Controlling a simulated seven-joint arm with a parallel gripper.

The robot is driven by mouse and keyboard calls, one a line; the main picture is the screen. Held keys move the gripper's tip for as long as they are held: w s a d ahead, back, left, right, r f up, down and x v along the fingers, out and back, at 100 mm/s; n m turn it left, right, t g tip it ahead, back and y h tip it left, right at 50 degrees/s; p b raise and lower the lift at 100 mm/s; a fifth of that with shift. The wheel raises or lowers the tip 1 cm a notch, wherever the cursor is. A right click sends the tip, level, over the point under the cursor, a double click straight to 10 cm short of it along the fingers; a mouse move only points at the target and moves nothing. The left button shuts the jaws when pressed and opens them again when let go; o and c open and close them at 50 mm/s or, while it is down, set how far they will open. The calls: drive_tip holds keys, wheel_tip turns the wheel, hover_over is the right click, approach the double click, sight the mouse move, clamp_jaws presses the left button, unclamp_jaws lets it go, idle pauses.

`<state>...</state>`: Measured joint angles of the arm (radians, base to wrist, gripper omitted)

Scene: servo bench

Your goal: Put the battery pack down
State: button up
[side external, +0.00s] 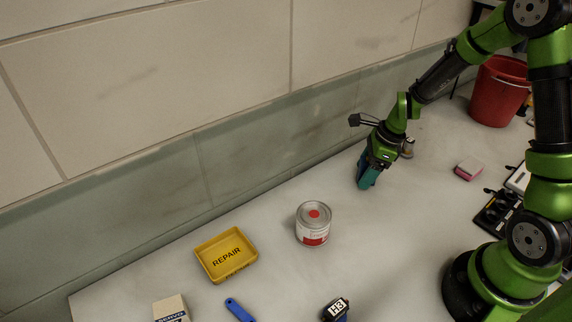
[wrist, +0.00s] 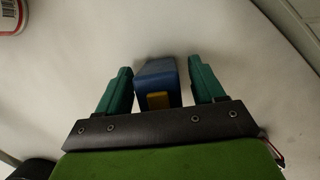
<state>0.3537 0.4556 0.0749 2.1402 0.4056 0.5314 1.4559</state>
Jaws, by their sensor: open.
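The battery pack (wrist: 156,78) is a blue block with a small yellow patch. In the wrist view it stands on the pale bench between the two teal fingers of my gripper (wrist: 158,88). A gap shows on each side of it, so the fingers are apart from it and open. In the side external view my gripper (side external: 367,178) is low over the bench near the back wall, pointing down. There the fingers mostly hide the pack.
A red-and-white can (side external: 313,232) stands left of my gripper, with a yellow REPAIR tray (side external: 205,265) further left. The wall rises close behind my gripper.

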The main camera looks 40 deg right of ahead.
drive_tip(key=v, duration=1.2)
drive_tip(key=s+a+r+n+t, duration=0.4)
drive_tip(key=s+a+r+n, duration=0.7)
drive_tip(key=n, duration=1.2)
drive_tip(key=shift+s+a+r+t, duration=0.2)
drive_tip(key=shift+r+t, duration=0.2)
